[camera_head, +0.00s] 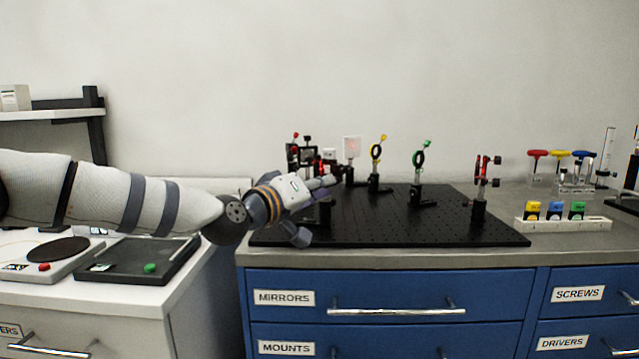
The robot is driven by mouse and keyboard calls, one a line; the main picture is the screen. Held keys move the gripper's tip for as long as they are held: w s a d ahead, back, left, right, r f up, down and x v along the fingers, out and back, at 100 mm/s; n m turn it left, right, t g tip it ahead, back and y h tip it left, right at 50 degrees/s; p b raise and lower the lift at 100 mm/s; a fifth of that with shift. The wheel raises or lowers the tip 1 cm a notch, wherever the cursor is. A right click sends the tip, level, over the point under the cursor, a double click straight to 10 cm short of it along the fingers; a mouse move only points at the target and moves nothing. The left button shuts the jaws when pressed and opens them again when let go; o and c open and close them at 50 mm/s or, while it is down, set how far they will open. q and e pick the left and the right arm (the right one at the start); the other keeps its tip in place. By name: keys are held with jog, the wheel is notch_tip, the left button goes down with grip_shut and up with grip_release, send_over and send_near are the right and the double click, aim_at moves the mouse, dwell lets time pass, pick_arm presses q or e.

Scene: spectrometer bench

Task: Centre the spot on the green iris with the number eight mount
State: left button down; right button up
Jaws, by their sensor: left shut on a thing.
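The green iris (419,160) is a black ring on a post with a green lever on top, standing right of the middle of the breadboard. My left gripper (327,183) reaches in over the breadboard's left part. It is shut on a small part of a mount (323,214), whose dark post shows below it; the gripper hides most of that mount. I cannot read any mount number, so I cannot tell which is number eight. I see no spot on the green iris. My right gripper is out of view.
On the black breadboard (450,233) stand a yellow-levered iris (376,153), a white card (352,147) with a faint reddish patch, dark mounts (300,153) at back left and a red-knobbed mount (481,172) at right. The front middle is clear. Coloured drivers (560,154) stand right.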

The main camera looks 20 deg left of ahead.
pick_arm(q)
jog(key=shift+m+p, duration=0.85)
jog(key=shift+m, duration=1.95)
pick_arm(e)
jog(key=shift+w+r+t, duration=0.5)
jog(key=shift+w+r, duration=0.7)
pick_arm(q)
jog(key=c, duration=1.6)
grip_release()
jog(key=shift+o, duration=0.2)
jog(key=v, duration=1.2)
